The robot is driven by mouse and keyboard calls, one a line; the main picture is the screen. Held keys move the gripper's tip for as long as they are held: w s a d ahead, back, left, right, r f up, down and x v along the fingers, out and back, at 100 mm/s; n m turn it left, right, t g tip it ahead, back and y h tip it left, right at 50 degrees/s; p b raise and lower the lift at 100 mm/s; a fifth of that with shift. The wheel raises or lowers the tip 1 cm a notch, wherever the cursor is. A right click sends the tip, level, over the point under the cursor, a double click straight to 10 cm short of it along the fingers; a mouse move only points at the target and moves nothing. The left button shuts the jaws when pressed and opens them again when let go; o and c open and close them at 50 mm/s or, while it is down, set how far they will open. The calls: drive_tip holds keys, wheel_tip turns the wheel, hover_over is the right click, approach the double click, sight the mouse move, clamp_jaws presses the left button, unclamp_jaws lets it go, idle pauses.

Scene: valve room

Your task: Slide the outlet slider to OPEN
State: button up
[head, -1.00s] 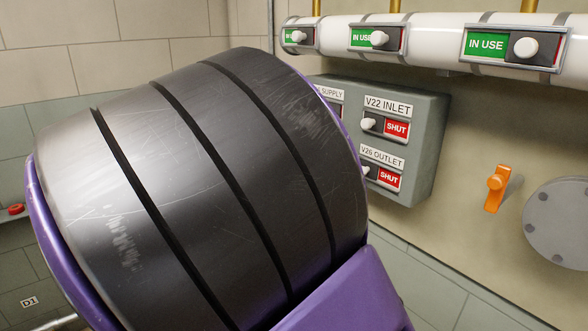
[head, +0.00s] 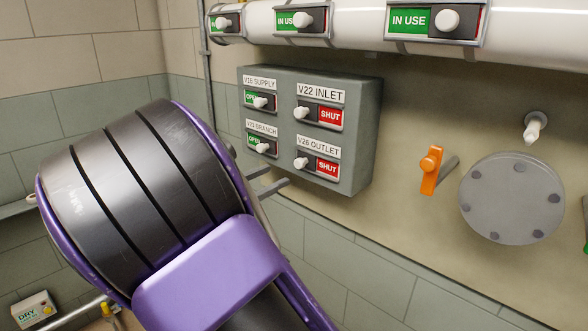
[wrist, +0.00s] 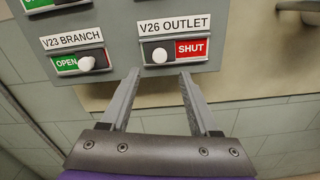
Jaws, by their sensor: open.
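The V26 OUTLET slider is at the lower right of the grey valve panel (head: 360,145). Its white knob (head: 301,163) is at the left end of its slot, and the red SHUT label (head: 328,168) shows to its right. In the wrist view the outlet knob (wrist: 159,55) is just beyond the fingertips, in line with the space between them. My gripper (wrist: 160,76) is open and empty, a little below the outlet slider and apart from the knob. In the head view my gripper's fingers (head: 277,184) reach out just below the panel, partly hidden by my arm.
The V23 BRANCH slider (head: 262,146) at left and V18 SUPPLY slider (head: 260,101) above it show OPEN. The V22 INLET slider (head: 318,114) above the outlet shows SHUT. A white pipe (head: 350,22) with IN USE sliders runs above. An orange lever (head: 431,168) and round flange (head: 512,197) are right.

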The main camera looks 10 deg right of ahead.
sight(297, 165)
drive_tip(key=x, duration=0.8)
drive_tip(key=shift+b, duration=0.35)
drive_tip(key=shift+c, duration=0.2)
clamp_jaws()
idle(0.8)
